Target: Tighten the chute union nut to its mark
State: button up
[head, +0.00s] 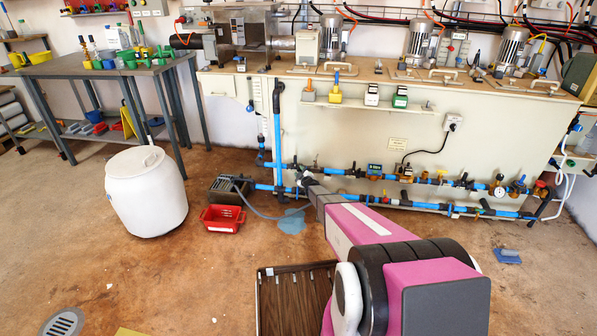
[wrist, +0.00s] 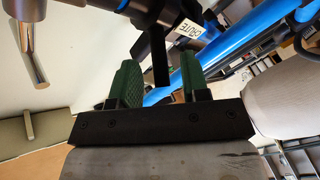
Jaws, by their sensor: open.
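In the wrist view a label reading CHUTE (wrist: 189,28) sits by a black fitting (wrist: 150,16) at the end of a blue pipe (wrist: 235,38). I cannot tell which part of this fitting is the union nut, and I see no clear tightening mark. A slim black bar (wrist: 160,62) hangs down from the fitting. My gripper (wrist: 158,75) is open, its green-padded fingers on either side of that bar in the picture; whether they touch it is unclear. In the head view my gripper (head: 304,179) is small, at the low blue pipework, and my arm hides part of it.
A blue pipe run (head: 350,198) with several valves crosses the front of the bench cabinet (head: 345,125). A red crate (head: 222,218), a dark grey box (head: 228,190) and a white drum (head: 146,191) stand left of my arm. A blue puddle (head: 292,221) lies on the floor.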

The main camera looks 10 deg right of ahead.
aim_at(296, 164)
jog(key=shift+x, duration=1.3)
grip_shut()
jog(key=shift+w+r+m+g, duration=0.15)
jog(key=shift+r+m+g, duration=0.3)
jog(key=shift+g, duration=0.25)
jog(key=shift+w+d+r+m+g, duration=0.1)
jog(key=shift+w+r+m+g, duration=0.15)
jog(key=shift+g, duration=0.3)
jog(key=shift+w+r+m+g, duration=0.2)
jog(key=shift+m+g, duration=0.1)
jog(key=shift+g, duration=0.25)
grip_release()
